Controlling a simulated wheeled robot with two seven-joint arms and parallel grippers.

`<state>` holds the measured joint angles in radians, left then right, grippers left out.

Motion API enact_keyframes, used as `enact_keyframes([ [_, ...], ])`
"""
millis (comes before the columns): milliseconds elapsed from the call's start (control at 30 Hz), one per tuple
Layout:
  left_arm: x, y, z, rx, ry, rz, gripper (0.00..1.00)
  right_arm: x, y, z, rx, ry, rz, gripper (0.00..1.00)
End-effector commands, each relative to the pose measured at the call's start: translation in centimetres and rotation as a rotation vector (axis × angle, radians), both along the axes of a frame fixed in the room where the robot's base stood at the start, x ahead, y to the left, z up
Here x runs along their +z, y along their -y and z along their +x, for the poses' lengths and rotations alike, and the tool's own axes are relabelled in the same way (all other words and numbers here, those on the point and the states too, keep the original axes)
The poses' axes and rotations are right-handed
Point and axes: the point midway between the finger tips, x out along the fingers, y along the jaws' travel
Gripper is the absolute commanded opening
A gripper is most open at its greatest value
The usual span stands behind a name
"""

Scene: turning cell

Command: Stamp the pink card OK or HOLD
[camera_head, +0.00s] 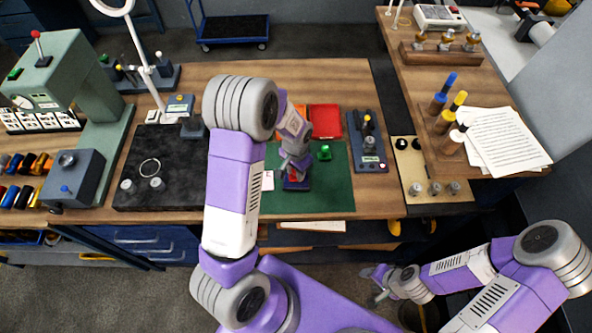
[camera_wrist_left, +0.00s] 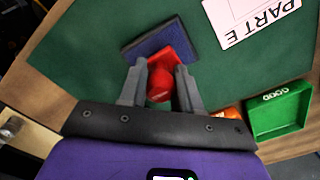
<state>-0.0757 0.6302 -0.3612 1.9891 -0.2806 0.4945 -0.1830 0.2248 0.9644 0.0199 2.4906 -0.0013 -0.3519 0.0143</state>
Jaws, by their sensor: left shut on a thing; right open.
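My left gripper (camera_head: 294,172) is shut on a red stamp (camera_wrist_left: 164,72), its round knob between the two fingers (camera_wrist_left: 158,92). The stamp is over a dark blue ink pad (camera_wrist_left: 140,46) on the green mat; I cannot tell whether they touch. The pad (camera_head: 296,185) also shows in the head view. A pale, pinkish card (camera_head: 267,182) lies left of the pad, and its printed letters show upside down in the wrist view (camera_wrist_left: 255,18). A green stamp-like thing (camera_head: 323,153) stands right of the gripper. My right gripper (camera_head: 374,283) is open and empty, off the table's front.
A red tray (camera_head: 326,117) lies behind the mat (camera_head: 330,195). A green lettered tray (camera_wrist_left: 280,110) shows in the wrist view; my arm hides it in the head view. A dark device (camera_head: 368,150) stands right of the mat. The mat's right front is clear.

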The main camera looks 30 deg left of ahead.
Motion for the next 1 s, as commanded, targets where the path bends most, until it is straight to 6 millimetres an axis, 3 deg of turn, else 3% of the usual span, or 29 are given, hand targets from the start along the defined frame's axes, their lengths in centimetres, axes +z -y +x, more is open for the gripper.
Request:
enact_keyframes([
  [1000,-1.1,0.0,0.0,0.0,0.0,0.0,0.13,-0.9,0.0,0.0,0.0,0.0,0.0,0.46],
])
